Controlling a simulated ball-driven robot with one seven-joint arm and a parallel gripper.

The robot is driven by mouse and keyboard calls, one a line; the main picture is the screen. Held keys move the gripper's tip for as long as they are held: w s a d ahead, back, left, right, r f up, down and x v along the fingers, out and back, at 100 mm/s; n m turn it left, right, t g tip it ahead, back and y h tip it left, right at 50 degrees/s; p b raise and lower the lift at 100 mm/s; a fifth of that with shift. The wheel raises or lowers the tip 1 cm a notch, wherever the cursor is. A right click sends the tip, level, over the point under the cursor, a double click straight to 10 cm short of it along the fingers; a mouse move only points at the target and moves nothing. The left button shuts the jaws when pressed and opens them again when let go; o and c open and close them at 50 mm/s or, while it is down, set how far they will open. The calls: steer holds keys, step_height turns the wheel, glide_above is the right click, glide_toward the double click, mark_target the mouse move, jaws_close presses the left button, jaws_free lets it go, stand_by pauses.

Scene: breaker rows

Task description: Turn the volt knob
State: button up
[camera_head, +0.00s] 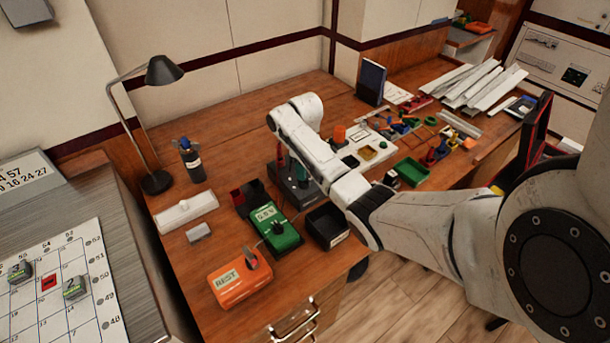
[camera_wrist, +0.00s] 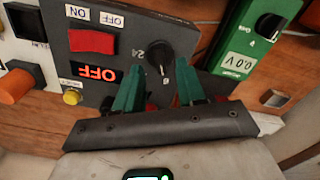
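A dark grey supply box (camera_wrist: 115,15) carries a round black knob (camera_wrist: 161,56) with the marking 24 beside it. Its small display (camera_wrist: 95,75) reads OFF, and a red switch (camera_wrist: 92,41) sits beside the knob. My gripper (camera_wrist: 157,68) has its two green fingers apart, one to each side of the knob, with the knob at or just beyond their tips. I cannot tell whether they touch it. In the head view my gripper (camera_head: 289,163) is over the dark box (camera_head: 297,195), and the knob is hidden there.
A green box (camera_head: 270,231) with a black knob and a 0.0V display (camera_wrist: 237,62) stands close by. An orange box (camera_head: 240,284) and a black bin (camera_head: 327,226) are near the desk's front.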

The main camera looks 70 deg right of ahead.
step_height(320, 180, up, 7)
steer(key=shift+b, duration=0.3)
stand_by(0.5)
